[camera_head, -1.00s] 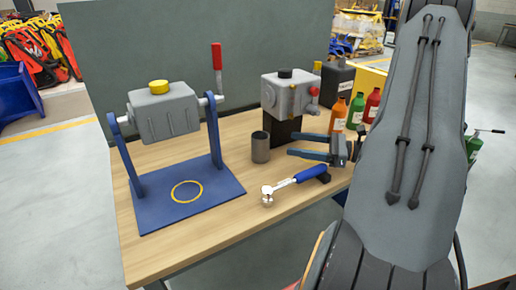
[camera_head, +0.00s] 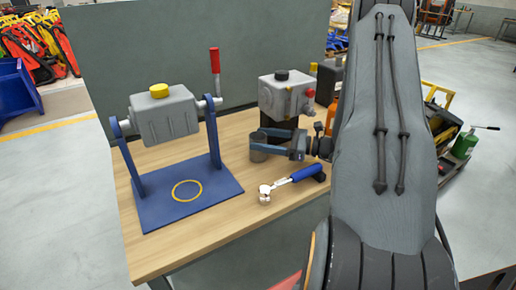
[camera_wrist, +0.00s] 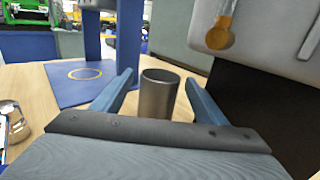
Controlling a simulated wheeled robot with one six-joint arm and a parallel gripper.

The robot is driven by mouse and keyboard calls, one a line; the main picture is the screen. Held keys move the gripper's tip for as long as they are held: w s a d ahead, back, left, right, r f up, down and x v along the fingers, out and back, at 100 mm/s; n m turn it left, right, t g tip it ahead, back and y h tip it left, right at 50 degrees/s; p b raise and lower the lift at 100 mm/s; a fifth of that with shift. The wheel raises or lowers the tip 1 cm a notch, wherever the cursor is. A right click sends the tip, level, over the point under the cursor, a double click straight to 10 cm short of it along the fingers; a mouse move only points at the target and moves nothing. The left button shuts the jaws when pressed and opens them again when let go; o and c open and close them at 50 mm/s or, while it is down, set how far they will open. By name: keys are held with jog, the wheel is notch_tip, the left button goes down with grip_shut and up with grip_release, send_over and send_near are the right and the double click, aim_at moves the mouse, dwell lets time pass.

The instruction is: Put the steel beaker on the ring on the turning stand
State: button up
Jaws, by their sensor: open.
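The steel beaker (camera_head: 259,150) is a plain grey cylinder standing upright on the wooden table; it also shows in the wrist view (camera_wrist: 158,97). My gripper (camera_head: 268,143) is open, with its blue fingers on either side of the beaker. In the wrist view my gripper (camera_wrist: 160,98) has the beaker between its fingers, with gaps at both sides. The turning stand (camera_head: 150,212) has a blue base plate and two blue uprights holding a grey block with a yellow cap. The yellow ring (camera_head: 187,181) is marked on the base plate, empty; it also shows in the wrist view (camera_wrist: 85,69).
A ratchet tool with a blue handle (camera_head: 305,172) lies in front of the beaker. A grey machine block (camera_head: 287,95) on a dark base stands close behind it. A red-handled lever (camera_head: 215,62) rises from the stand. The table between stand and beaker is clear.

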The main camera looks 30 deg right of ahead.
jog(key=shift+c, duration=0.5)
jog(key=c, duration=1.2)
jog(key=shift+r, duration=0.1)
